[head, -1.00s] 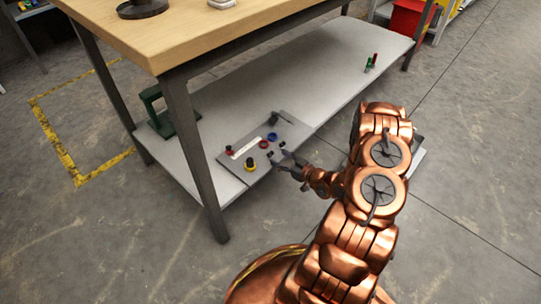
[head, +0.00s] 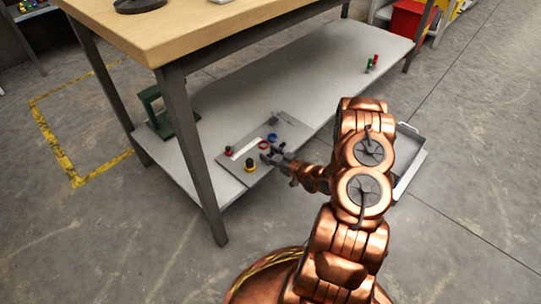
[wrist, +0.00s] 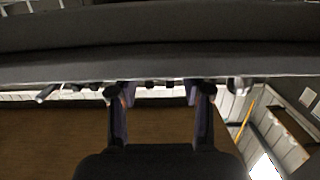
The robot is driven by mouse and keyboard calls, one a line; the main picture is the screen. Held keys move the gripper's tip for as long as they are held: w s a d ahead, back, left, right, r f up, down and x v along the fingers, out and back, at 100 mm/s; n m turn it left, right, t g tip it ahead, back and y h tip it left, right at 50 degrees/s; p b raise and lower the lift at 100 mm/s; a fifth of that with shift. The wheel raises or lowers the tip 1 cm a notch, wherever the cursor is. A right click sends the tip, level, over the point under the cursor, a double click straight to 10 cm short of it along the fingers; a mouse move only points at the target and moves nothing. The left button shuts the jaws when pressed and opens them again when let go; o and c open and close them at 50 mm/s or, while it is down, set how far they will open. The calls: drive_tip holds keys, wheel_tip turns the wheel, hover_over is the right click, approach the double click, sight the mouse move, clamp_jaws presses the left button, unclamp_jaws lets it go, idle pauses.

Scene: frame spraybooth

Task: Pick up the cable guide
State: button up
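I cannot tell for certain which small part is the cable guide. A grey board (head: 236,169) on the lower shelf carries a red ring (head: 263,144), a blue ring (head: 272,137), a yellow-and-black knob (head: 249,165), a red knob (head: 228,150), a white strip (head: 246,147) and a grey peg (head: 274,116). My gripper (head: 268,156) is at the board's right side, close to the red ring, and hides some small dark parts there. In the wrist view my gripper (wrist: 158,112) has its fingers apart, with nothing seen between them. Whether it touches anything is unclear.
The wooden tabletop (head: 190,35) overhangs the lower shelf (head: 325,68), and a metal leg (head: 192,140) stands left of the board. A green stand (head: 153,108) is at the shelf's left end, small red and green parts (head: 372,64) at its far end. A grey tray (head: 413,160) is at right.

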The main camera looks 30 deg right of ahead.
sight(270, 154)
drive_tip(key=c, duration=0.6)
drive_tip(key=shift+r, duration=0.3)
wheel_tip(270, 154, up, 4)
drive_tip(key=shift+f+p, duration=0.2)
drive_tip(key=shift+p, duration=0.95)
drive_tip(key=p+v, duration=0.1)
drive_tip(key=v, duration=0.4)
drive_tip(key=f+p+v, duration=0.1)
drive_tip(key=v, duration=0.4)
drive_tip(key=p+v, duration=0.1)
drive_tip(key=v, duration=0.5)
drive_tip(key=shift+d+f, duration=0.1)
drive_tip(key=shift+f, duration=0.25)
drive_tip(key=shift+s, duration=0.1)
